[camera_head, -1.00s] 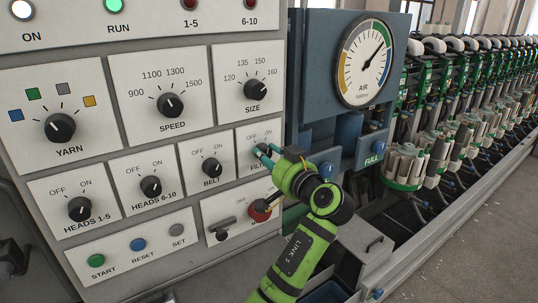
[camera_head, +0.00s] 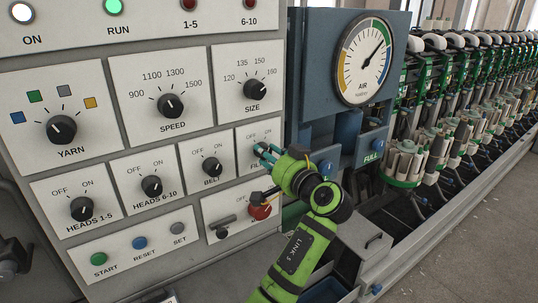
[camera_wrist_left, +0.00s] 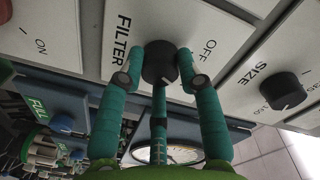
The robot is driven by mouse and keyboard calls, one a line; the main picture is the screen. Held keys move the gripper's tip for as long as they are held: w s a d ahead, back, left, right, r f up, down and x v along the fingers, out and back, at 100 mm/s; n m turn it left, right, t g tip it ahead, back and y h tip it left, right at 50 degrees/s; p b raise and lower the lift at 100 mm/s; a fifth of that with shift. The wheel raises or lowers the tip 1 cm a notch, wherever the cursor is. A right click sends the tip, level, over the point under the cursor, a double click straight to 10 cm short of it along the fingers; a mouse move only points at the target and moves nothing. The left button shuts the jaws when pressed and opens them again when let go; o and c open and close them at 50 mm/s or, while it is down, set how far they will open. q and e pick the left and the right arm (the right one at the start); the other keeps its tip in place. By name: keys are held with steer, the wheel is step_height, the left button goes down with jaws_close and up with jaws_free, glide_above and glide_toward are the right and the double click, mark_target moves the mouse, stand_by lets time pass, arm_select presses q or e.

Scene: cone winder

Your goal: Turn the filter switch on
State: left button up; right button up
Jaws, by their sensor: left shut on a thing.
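The filter switch is a black round knob on a white panel marked FILTER, with OFF and ON labels. In the left wrist view the knob (camera_wrist_left: 158,62) sits between the teal fingers of my left gripper (camera_wrist_left: 160,78), which is shut on it. In the head view my left gripper (camera_head: 264,153) reaches the FILTER panel (camera_head: 245,133) from the lower right. There its fingers and wrist cover most of the knob and part of the label. I cannot tell clearly where the knob's pointer stands. My right gripper is not in view.
The belt knob (camera_head: 212,167) is just left of the fingers. A red knob (camera_head: 260,211) sits below them, close to my wrist. The size knob (camera_head: 257,89) is above. A blue gauge housing (camera_head: 321,70) stands to the right, beside a row of winding heads.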

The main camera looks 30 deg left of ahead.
arm_select(q)
steer(key=shift+s+f, duration=0.1)
steer(key=shift+f, duration=0.35)
stand_by(0.5)
steer(key=o, duration=1.1)
steer(key=shift+o, duration=0.2)
steer(key=shift+a+r, duration=0.15)
steer(key=shift+r, duration=0.1)
steer(key=v, duration=1.2)
